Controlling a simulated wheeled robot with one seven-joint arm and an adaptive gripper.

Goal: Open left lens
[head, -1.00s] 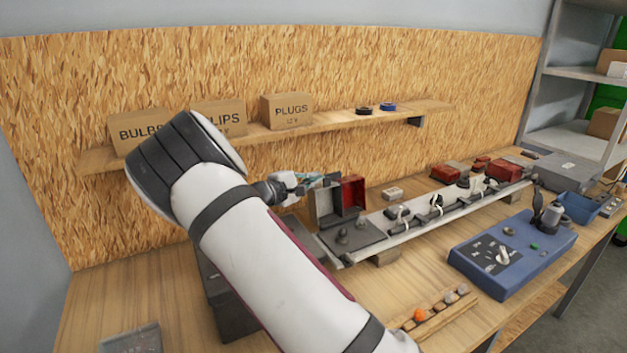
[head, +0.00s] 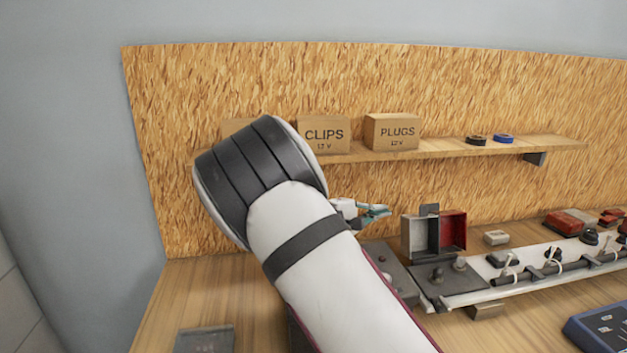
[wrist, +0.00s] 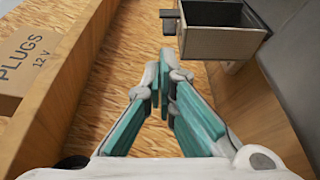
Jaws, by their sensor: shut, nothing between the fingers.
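The left lens unit (head: 452,232) stands at the left end of the pale light bar (head: 548,275). It shows as a grey hollow half on the left and a red hollow half on the right, with a dark tab on top. The grey half also shows at the top right of the wrist view (wrist: 222,45). My gripper (head: 386,211), with teal finger pads, is just left of the unit, with a gap between. In the wrist view my gripper (wrist: 166,78) is shut and empty, its tips left of and below the grey half.
A wooden shelf (head: 440,151) on the chipboard wall holds the CLIPS box (head: 323,134), the PLUGS box (head: 392,131) and two tape rolls. Another red unit (head: 570,222) and a small pale block (head: 496,238) lie behind the bar.

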